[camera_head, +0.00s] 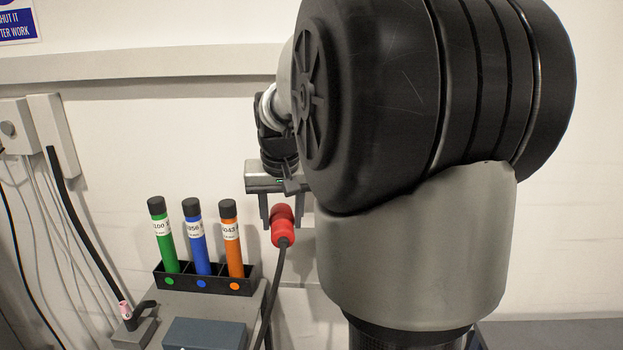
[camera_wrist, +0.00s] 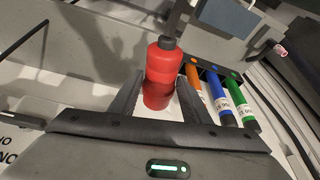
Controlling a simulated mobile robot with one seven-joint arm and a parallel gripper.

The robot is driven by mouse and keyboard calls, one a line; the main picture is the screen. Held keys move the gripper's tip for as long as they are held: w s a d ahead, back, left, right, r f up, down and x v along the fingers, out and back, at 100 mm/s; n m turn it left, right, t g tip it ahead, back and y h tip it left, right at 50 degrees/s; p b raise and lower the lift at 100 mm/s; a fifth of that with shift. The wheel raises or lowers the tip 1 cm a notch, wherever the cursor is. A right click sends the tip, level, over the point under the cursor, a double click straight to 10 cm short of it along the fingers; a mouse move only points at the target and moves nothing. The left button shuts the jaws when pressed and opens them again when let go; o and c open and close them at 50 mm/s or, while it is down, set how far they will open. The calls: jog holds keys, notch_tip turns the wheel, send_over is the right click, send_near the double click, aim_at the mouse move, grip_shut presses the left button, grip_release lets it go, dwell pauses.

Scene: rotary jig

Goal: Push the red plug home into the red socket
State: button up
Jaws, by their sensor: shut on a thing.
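The red plug (camera_head: 283,236) hangs at my gripper (camera_head: 284,218) in the head view, with a dark cable leaving its lower end. In the wrist view the plug (camera_wrist: 163,62) lies between the two fingers of my gripper (camera_wrist: 158,88), which is shut on it. Its cable end points to the top of that picture. Its other end, a darker red part, lies toward the palm. I cannot make out a separate red socket in either view. My arm hides part of the wall on the right in the head view.
A black rack (camera_head: 208,282) holds green (camera_head: 163,238), blue (camera_head: 196,240) and orange (camera_head: 233,242) tubes left of my gripper. A grey-blue block (camera_head: 205,333) sits in front of it. A clip with a dark cable (camera_head: 138,315) stands farther left. The pale wall is close behind.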

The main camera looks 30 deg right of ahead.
jog(key=s+d+r+m, duration=0.2)
jog(key=s+d+r, duration=0.2)
jog(key=r, duration=0.4)
jog(key=shift+d+g+h, duration=0.3)
jog(key=shift+d, duration=0.3)
jog(key=shift+w+d+p, duration=0.85)
jog(key=shift+w+p, duration=0.1)
jog(key=shift+w, duration=0.2)
jog(key=shift+w+d+p, duration=0.85)
jog(key=shift+w+p, duration=0.1)
jog(key=shift+w, duration=0.2)
jog(key=shift+w+d+p, duration=0.4)
jog(key=shift+w+p, duration=0.15)
jog(key=shift+p, duration=0.05)
jog(key=shift+w+d+r, duration=0.1)
jog(key=shift+w+d, duration=0.8)
jog(key=shift+w, duration=0.25)
jog(key=o, duration=1.3)
jog(key=shift+w, duration=0.1)
